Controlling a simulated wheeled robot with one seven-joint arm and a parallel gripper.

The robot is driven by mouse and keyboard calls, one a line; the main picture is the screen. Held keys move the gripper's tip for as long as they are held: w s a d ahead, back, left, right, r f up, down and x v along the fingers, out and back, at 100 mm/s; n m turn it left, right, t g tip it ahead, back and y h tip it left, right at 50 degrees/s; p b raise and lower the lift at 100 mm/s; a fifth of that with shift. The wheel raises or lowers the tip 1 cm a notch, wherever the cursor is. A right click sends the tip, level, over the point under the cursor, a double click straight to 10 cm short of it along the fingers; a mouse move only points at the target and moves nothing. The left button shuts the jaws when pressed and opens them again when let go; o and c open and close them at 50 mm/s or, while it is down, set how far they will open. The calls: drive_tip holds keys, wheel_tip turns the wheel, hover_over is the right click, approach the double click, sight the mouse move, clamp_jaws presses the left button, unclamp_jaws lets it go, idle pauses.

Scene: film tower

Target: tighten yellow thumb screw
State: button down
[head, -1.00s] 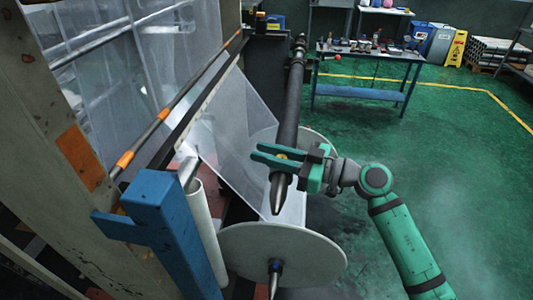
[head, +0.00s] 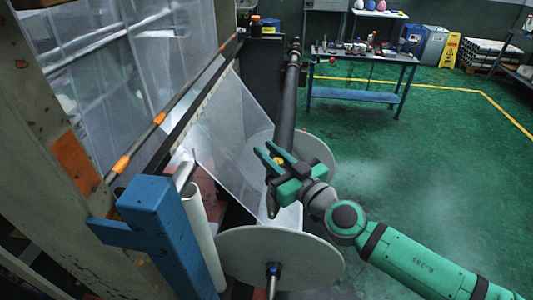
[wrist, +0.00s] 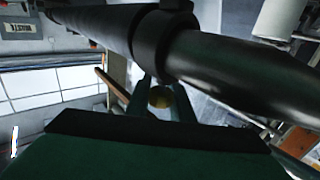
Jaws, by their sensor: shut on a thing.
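The yellow thumb screw (head: 279,160) is a small yellow spot between my fingers in the head view. The fingers and gripper body hide part of the screw and shaft.
A film roll with a round pale end disc (head: 280,258) lies below the gripper. A blue post (head: 168,235) and film sheets (head: 233,125) stand to the left. A blue workbench (head: 362,80) stands at the back. The green floor at right is open.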

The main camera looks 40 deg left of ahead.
drive_tip(key=shift+w+d+m+t+h, duration=0.15)
drive_tip(key=shift+m+t+h, duration=0.3)
drive_tip(key=shift+t, duration=0.45)
drive_tip(key=shift+w+a+m+t+h, duration=0.1)
drive_tip(key=shift+m+t+h, duration=0.2)
drive_tip(key=shift+m+t, duration=0.5)
drive_tip(key=shift+w+d+m+t+h, duration=0.15)
drive_tip(key=shift+m+t+h, duration=0.25)
drive_tip(key=shift+t, duration=0.6)
drive_tip(key=shift+w+d+m+t+h, duration=0.15)
drive_tip(key=shift+w+m+t+h, duration=0.05)
drive_tip(key=shift+m+t+h, duration=0.6)
drive_tip(key=shift+w+d+m+t+h, duration=0.1)
drive_tip(key=shift+w+m+t+h, duration=0.1)
drive_tip(key=shift+m+t+h, duration=0.55)
drive_tip(key=shift+w+d+m+t+h, duration=0.15)
drive_tip(key=shift+d+m+t+h, duration=0.1)
drive_tip(key=shift+m+t+h, duration=0.75)
drive_tip(key=shift+w+d+m+t+h, duration=0.2)
drive_tip(key=shift+m+t+h, duration=0.55)
drive_tip(key=shift+h, duration=0.35)
drive_tip(key=shift+w+d+r+m+t+h, duration=0.1)
drive_tip(key=shift+d+m+t+h, duration=0.2)
drive_tip(key=shift+m+h, duration=0.45)
drive_tip(key=shift+w+d+m+t+h, duration=0.15)
drive_tip(key=shift+m+t+h, duration=0.25)
drive_tip(key=shift+h, duration=0.65)
drive_tip(key=shift+d+h, duration=0.1)
drive_tip(key=shift+h, duration=0.2)
